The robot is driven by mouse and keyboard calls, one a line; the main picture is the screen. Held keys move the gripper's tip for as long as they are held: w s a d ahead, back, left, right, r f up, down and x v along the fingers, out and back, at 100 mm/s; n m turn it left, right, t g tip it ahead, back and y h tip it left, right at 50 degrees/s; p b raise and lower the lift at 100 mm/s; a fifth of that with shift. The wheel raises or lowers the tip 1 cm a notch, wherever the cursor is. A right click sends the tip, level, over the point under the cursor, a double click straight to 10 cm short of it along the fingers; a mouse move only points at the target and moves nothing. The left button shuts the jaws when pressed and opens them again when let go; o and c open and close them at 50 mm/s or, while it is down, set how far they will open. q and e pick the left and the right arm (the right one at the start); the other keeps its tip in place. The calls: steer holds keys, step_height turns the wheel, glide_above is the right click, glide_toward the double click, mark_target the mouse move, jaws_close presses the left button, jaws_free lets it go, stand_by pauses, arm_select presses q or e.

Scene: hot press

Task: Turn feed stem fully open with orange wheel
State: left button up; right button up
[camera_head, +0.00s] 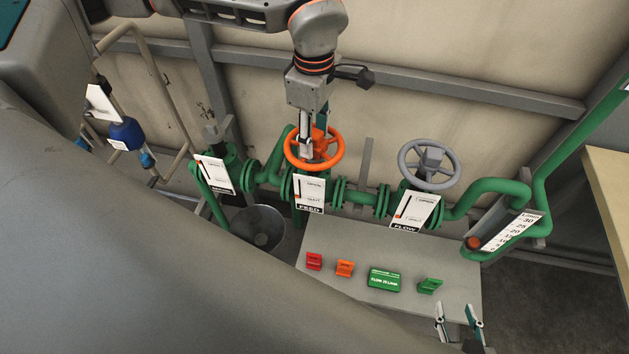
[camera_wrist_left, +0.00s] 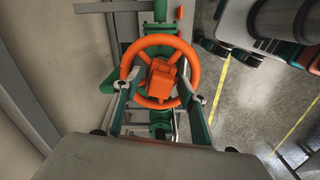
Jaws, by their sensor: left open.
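The orange wheel (camera_head: 341,148) sits on the green feed valve, behind a white card marked FEED (camera_head: 309,194). In the left wrist view the orange wheel (camera_wrist_left: 160,41) fills the middle, with a blocky orange hub (camera_wrist_left: 162,80) at its centre. My left gripper (camera_head: 313,143) points down at the wheel from above. In the left wrist view its fingers (camera_wrist_left: 160,85) are spread wide, one on each side of the wheel near the rim. I cannot tell whether they touch it. My right gripper (camera_head: 455,307) is at the bottom right, fingers apart and empty.
A grey wheel (camera_head: 428,186) with a FLOW card (camera_head: 416,209) stands to the right on the same green pipe (camera_head: 485,190). A grey bench (camera_head: 335,287) in front carries red, orange and green blocks. A grey bucket (camera_head: 258,232) stands to the left.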

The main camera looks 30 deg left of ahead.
arm_select(q)
steer(key=m, duration=0.9)
steer(key=shift+m, duration=0.4)
steer(key=m, duration=0.5)
steer(key=shift+m, duration=0.4)
steer(key=shift+c, duration=0.4)
